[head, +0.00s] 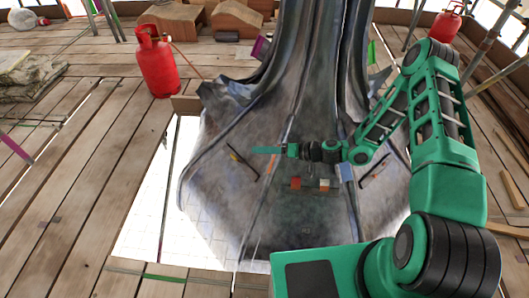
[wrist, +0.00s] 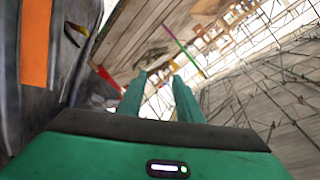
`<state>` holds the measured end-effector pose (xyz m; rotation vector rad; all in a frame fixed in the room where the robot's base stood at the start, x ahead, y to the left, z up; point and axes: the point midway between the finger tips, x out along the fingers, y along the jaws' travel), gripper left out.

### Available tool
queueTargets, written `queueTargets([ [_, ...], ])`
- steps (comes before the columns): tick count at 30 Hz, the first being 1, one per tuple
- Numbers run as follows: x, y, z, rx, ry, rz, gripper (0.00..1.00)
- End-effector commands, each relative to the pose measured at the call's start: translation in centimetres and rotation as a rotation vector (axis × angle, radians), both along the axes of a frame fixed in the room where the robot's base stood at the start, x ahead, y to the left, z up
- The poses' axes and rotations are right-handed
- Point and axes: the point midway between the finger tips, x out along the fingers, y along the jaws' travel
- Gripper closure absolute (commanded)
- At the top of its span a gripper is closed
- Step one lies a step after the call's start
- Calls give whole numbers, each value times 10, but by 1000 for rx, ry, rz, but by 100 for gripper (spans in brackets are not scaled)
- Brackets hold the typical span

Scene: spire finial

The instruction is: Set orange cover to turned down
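An orange strip (wrist: 37,42), which looks like the orange cover, shows at the upper left of the wrist view against the grey metal. In the head view a small narrow orange piece (head: 272,163) lies on the spire's sloping skirt just below my gripper (head: 264,149). I cannot tell its exact tilt. My gripper also shows in the wrist view (wrist: 161,80), with its two green fingers apart and nothing between them. The fingers point left in the head view and do not touch the orange strip.
The grey metal spire (head: 325,70) rises in the middle. A red gas cylinder (head: 155,65) stands on planks at left. A bright opening (head: 150,215) lies beside the skirt. Scaffold poles surround the deck.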

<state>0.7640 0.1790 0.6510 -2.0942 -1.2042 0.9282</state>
Motion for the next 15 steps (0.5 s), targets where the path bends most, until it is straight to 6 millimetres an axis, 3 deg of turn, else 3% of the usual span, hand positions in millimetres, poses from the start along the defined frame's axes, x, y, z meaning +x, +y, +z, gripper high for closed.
queueTargets([
  [15,-2,2,6,-1,0,-1,67],
])
